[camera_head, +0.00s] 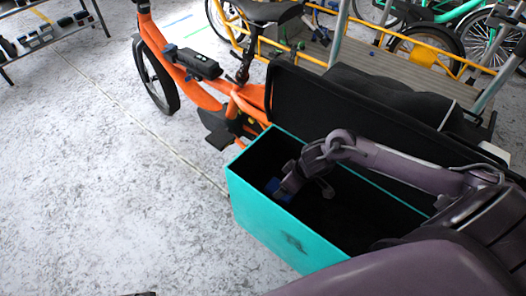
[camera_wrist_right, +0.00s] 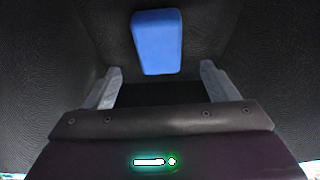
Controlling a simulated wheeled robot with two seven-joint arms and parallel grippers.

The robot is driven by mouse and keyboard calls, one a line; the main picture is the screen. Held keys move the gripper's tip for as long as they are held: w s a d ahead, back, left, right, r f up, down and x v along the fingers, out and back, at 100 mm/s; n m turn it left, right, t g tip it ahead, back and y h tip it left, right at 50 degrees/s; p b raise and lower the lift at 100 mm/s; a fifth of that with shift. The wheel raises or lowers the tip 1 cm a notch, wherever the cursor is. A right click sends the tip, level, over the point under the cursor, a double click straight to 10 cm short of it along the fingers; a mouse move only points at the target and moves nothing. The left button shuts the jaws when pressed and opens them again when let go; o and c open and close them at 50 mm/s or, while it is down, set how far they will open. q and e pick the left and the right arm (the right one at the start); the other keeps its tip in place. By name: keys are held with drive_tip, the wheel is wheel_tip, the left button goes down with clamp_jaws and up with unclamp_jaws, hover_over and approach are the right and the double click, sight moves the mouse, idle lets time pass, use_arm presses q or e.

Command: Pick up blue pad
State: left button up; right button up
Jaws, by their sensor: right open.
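The blue pad (camera_wrist_right: 157,42) lies inside the dark interior of the teal cargo box, ahead of my right gripper in the right wrist view. A small part of it shows in the head view (camera_head: 273,186), beside the gripper. My right gripper (camera_wrist_right: 160,75) is open, with its two grey fingers apart and the pad beyond and between them, not held. In the head view, my right arm reaches down into the teal box (camera_head: 270,226) from the right. My left gripper is not in view.
The box walls surround my right gripper closely. An orange cargo bike (camera_head: 187,72) stands behind the box, with a black padded cover (camera_head: 350,115) along the box's far side. A shelf (camera_head: 45,38) stands at far left. The floor on the left is clear.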

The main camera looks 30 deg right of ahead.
sight(272, 187)
drive_tip(key=shift+x, duration=0.9)
wheel_tip(272, 187, down, 2)
drive_tip(key=shift+f+b, duration=0.1)
drive_tip(key=shift+b, duration=0.75)
drive_tip(key=shift+b+x, duration=0.45)
drive_tip(key=shift+x, duration=0.65)
drive_tip(key=shift+w+f, duration=0.15)
drive_tip(key=shift+f, duration=0.05)
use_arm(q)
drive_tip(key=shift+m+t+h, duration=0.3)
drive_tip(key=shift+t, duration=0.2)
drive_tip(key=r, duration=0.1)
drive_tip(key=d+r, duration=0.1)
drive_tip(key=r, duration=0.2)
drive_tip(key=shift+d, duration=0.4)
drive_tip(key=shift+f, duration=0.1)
use_arm(e)
drive_tip(key=c, duration=1.1)
drive_tip(key=shift+o, duration=0.2)
drive_tip(key=shift+r, duration=0.1)
